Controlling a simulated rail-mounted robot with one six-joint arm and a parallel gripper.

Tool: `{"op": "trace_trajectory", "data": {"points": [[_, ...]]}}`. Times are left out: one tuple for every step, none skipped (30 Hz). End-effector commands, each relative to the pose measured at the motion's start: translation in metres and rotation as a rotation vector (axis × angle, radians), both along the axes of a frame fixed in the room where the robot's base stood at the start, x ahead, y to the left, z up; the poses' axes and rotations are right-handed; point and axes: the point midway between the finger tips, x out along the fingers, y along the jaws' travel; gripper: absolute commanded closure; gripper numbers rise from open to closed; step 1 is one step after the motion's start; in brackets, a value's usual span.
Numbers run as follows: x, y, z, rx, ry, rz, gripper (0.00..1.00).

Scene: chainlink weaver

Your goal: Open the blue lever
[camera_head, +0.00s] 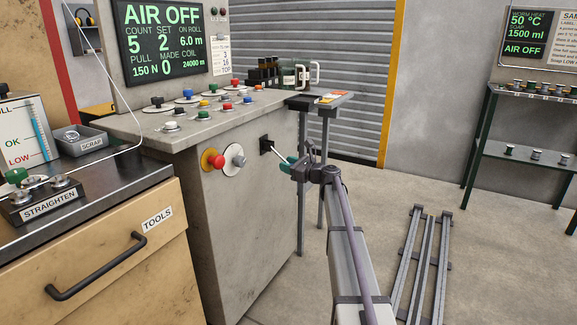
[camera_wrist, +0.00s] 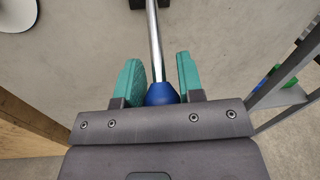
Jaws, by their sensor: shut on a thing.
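The blue lever is a bright metal rod (camera_wrist: 152,40) with a round blue knob (camera_wrist: 161,94) at its end. In the head view the rod (camera_head: 280,154) comes out of a black slot plate (camera_head: 266,144) on the grey console's side and slopes down to the right. My gripper (camera_head: 290,162) is at its outer end and hides the knob there. In the wrist view the teal fingers of my gripper (camera_wrist: 158,72) stand on both sides of the knob, shut on it.
The grey console (camera_head: 237,250) has a red button (camera_head: 217,161) and a white round dial (camera_head: 234,156) left of the lever. A small side table (camera_head: 322,103) stands behind my arm. A rail frame (camera_head: 417,270) lies on the floor at right. A screen (camera_head: 160,40) reads AIR OFF.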

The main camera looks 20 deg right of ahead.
Motion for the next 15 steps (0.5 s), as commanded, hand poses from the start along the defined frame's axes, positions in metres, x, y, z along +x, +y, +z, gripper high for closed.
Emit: {"op": "trace_trajectory", "data": {"points": [[0.0,0.0,0.0,0.0,0.0,0.0,0.79],[0.0,0.0,0.0,0.0,0.0,0.0,0.82],[0.0,0.0,0.0,0.0,0.0,0.0,0.86],[0.0,0.0,0.0,0.0,0.0,0.0,0.89],[0.0,0.0,0.0,0.0,0.0,0.0,0.92],[0.0,0.0,0.0,0.0,0.0,0.0,0.96],[0.0,0.0,0.0,0.0,0.0,0.0,0.99],[0.0,0.0,0.0,0.0,0.0,0.0,1.0],[0.0,0.0,0.0,0.0,0.0,0.0,1.0],[0.0,0.0,0.0,0.0,0.0,0.0,1.0],[0.0,0.0,0.0,0.0,0.0,0.0,1.0],[-0.001,0.0,0.002,0.0,0.0,0.0,1.0],[-0.002,-0.001,0.004,0.0,0.0,0.0,1.0],[-0.003,-0.002,0.008,0.0,0.0,0.0,1.0],[-0.005,-0.003,0.013,0.0,0.0,-0.001,1.0]]}}
